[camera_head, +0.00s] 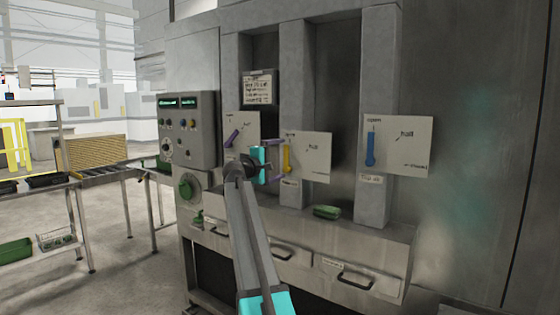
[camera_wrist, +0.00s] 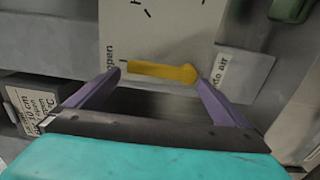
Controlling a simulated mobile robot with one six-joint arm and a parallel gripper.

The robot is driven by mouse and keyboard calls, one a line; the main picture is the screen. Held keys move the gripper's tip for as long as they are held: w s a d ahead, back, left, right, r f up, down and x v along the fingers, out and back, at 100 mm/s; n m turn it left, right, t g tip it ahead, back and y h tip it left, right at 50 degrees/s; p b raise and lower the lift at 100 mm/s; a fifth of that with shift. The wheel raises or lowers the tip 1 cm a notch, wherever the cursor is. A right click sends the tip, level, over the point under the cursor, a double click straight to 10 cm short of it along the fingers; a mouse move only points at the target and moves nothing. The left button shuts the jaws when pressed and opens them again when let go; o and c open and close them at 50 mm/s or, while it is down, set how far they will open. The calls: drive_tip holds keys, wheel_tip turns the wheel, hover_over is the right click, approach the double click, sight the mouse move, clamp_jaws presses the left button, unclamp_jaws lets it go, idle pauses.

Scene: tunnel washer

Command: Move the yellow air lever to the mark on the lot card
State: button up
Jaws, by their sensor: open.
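The yellow air lever (camera_head: 287,158) stands nearly upright on the middle white plate (camera_head: 316,158), its upper end near the word "open". A "half" mark is to its right. In the wrist view the lever (camera_wrist: 160,71) lies sideways between the fingertips. My gripper (camera_head: 279,162) is open, one finger above and one below, close to the lever; contact cannot be told. The fingers also show in the wrist view (camera_wrist: 158,79). A lot card (camera_head: 257,88) hangs on the panel up and left of the lever. It shows partly in the wrist view (camera_wrist: 26,107), its text not fully legible.
A blue lever (camera_head: 370,148) is on the right plate. A green object (camera_head: 327,212) rests on the ledge below. A control box (camera_head: 187,130) stands at left. Drawers with handles (camera_head: 356,282) project below.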

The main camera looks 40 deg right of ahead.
drive_tip(key=b+v, duration=0.3)
drive_tip(key=v, duration=1)
drive_tip(key=shift+a+r, duration=0.1)
